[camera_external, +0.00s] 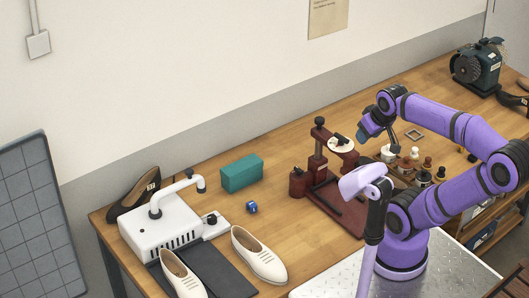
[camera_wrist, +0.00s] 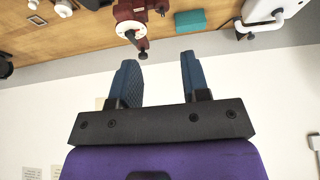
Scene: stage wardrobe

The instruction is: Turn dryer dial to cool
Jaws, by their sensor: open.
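The dryer (camera_external: 150,236) is a white box with a slotted front and a curved white pipe on top, at the left end of the bench. A small black knob (camera_external: 212,219), which looks like its dial, sits at its right side. Its setting is too small to read. Part of the dryer (camera_wrist: 268,10) shows upside down at the upper right of the wrist view. My gripper (camera_external: 366,134) is raised over the bench, well to the right of the dryer. In the wrist view my gripper (camera_wrist: 160,70) has its two blue fingers apart with nothing between them.
White shoes (camera_external: 259,256) lie in front of the dryer, and a dark shoe (camera_external: 130,199) stands behind it. Several small bottles (camera_external: 427,163) stand near my arm.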

